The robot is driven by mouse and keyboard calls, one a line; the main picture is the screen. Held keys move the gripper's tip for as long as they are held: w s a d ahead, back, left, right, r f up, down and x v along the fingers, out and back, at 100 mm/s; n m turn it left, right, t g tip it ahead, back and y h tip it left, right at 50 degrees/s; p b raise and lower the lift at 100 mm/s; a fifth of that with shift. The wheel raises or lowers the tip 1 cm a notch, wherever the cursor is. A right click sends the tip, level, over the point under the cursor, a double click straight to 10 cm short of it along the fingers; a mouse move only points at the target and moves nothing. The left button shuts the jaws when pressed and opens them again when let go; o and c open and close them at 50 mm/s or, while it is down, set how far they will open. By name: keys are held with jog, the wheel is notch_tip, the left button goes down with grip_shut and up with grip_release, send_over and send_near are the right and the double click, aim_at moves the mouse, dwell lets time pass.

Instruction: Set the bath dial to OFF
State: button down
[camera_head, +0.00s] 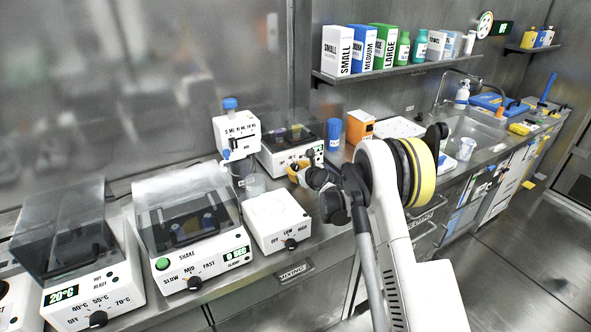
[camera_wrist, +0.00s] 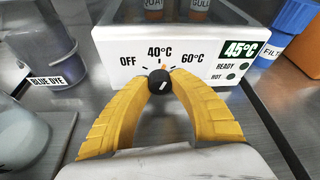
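The bath is a white box with a clear lid. Its front panel (camera_wrist: 115,55) in the wrist view carries the labels OFF, 40°C and 60°C and a display reading 45°C. The black bath dial (camera_wrist: 159,80) sits below the 40°C label, with a white mark on its face and an orange mark just above it. I cannot tell its exact setting. My gripper (camera_wrist: 161,83) has its yellow fingers on either side of the dial, closed in against it. In the head view, the bath (camera_head: 268,159) stands at the back of the counter, and my gripper (camera_head: 298,172) is at its front.
A blue-dye container (camera_wrist: 45,60) stands left of the bath; a blue-capped filter container (camera_wrist: 285,40) stands right. In the head view, a hot plate (camera_head: 275,218), a shaker (camera_head: 195,235) and another heater (camera_head: 90,275) line the nearer counter. A bottle shelf (camera_head: 400,68) hangs above.

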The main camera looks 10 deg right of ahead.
jog(key=shift+a+f+n+h+b, duration=0.15)
jog(key=shift+n+h+b, duration=0.25)
jog(key=shift+n, duration=0.4)
jog(key=shift+n+t+h, duration=0.5)
jog(key=shift+n+t, duration=0.1)
jog(key=shift+n, duration=0.1)
jog(key=c, duration=1.1)
grip_release()
jog(key=v, duration=1.2)
